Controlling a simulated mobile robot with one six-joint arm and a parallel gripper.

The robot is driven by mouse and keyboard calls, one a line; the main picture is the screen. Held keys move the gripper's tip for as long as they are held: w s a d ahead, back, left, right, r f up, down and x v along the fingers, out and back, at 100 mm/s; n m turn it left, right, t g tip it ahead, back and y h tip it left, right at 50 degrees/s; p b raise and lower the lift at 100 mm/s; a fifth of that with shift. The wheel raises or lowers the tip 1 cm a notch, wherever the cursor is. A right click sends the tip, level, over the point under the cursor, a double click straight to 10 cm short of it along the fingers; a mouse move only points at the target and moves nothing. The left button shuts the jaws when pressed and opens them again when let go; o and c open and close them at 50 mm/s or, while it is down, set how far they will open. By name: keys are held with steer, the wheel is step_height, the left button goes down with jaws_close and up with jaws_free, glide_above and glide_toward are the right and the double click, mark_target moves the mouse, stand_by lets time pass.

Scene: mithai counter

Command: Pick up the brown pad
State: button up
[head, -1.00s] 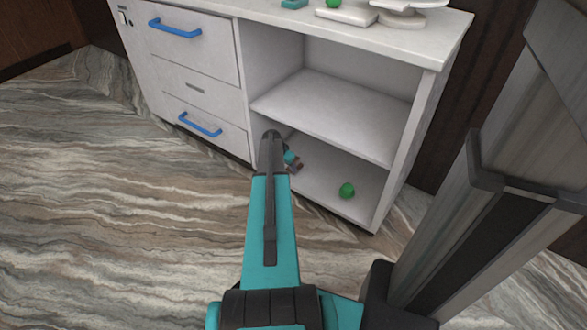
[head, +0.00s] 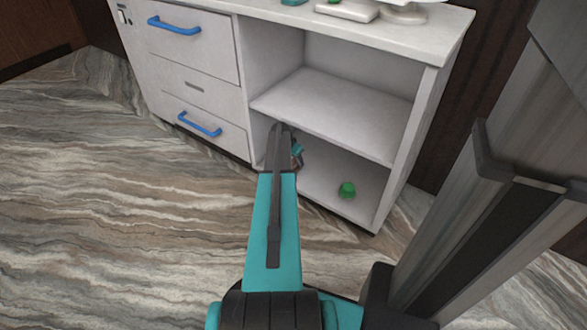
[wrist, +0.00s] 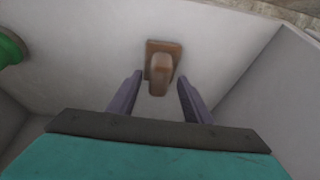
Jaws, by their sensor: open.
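The brown pad (wrist: 162,52) shows in the wrist view as a small flat rectangle with a raised rounded knob (wrist: 160,75). It lies on the light floor of the lower shelf. My gripper (wrist: 160,81) is open, with one purple-grey finger to each side of the knob and a gap on both sides. I cannot tell how high the fingers are above the pad. In the head view my gripper (head: 297,156) is inside the lower left of the open cabinet, and my arm largely hides the pad there.
A green object (head: 347,190) sits on the lower shelf to the right; it also shows at the left edge of the wrist view (wrist: 10,48). The middle shelf (head: 340,110) above is bare. The cabinet's side wall (wrist: 262,88) stands to the right in the wrist view.

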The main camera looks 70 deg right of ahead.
steer(key=shift+f, duration=0.35)
stand_by(0.3)
steer(key=c, duration=1.1)
steer(key=shift+c, duration=0.2)
steer(key=shift+r, duration=0.2)
steer(key=shift+r+p, duration=0.15)
steer(key=shift+p, duration=0.25)
steer(key=w+a+p, duration=0.2)
steer(key=a, duration=0.6)
steer(key=w+a+p, duration=0.1)
steer(key=w+a, duration=0.1)
steer(key=a, duration=0.7)
steer(key=shift+w+a+p, duration=0.15)
steer(key=shift+w+p, duration=0.15)
steer(key=shift+p, duration=0.1)
